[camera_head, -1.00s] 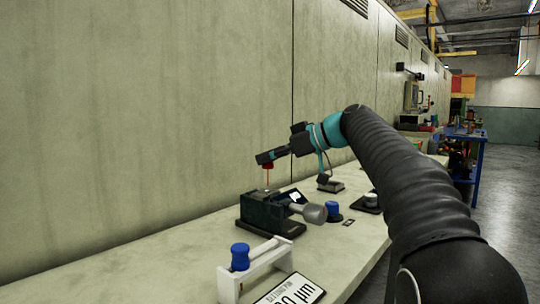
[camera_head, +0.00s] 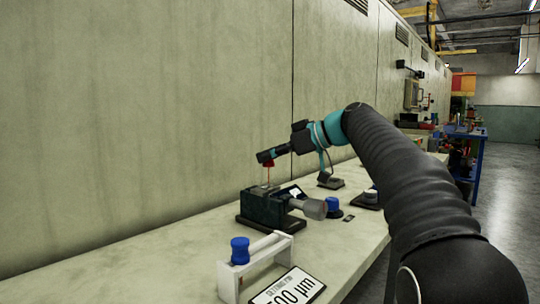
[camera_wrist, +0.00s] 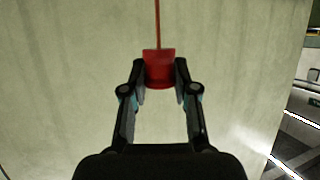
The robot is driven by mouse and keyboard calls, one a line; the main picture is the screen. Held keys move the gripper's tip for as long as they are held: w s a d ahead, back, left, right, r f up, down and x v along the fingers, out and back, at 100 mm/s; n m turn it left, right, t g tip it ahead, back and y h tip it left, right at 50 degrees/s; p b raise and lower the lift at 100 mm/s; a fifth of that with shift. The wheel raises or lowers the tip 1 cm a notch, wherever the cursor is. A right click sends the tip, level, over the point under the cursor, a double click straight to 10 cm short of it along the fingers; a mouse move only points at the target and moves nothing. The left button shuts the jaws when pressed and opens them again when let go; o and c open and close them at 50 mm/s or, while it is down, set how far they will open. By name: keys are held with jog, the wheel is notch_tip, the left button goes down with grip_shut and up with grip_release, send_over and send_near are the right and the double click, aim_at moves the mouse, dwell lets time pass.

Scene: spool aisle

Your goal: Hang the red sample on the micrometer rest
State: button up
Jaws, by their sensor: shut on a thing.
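My gripper (camera_head: 267,155) is shut on the red sample (camera_wrist: 160,70). In the wrist view its two fingers press the sides of the red cap, and a thin red rod runs away from the cap. In the head view the red sample (camera_head: 268,163) hangs below the fingertips with its rod pointing down. The micrometer rest (camera_head: 262,208) is a dark green block on a black base with a grey thimble at its right. The sample is over its rear part; I cannot tell whether the rod's tip touches it.
To the right are another blue knob (camera_head: 333,207) and a dark round piece (camera_head: 368,198). The wall (camera_head: 150,110) runs behind the bench (camera_head: 150,265).

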jog(key=shift+f, duration=0.25)
jog(key=shift+f+b, duration=2.4)
jog(key=shift+b, duration=0.05)
jog(key=o, duration=1.1)
jog(key=shift+r, duration=0.1)
jog(key=shift+d, duration=0.1)
jog(key=v, duration=1.1)
jog(key=shift+s+d+r, duration=0.15)
jog(key=shift+d+r, duration=0.05)
jog(key=shift+d, duration=0.15)
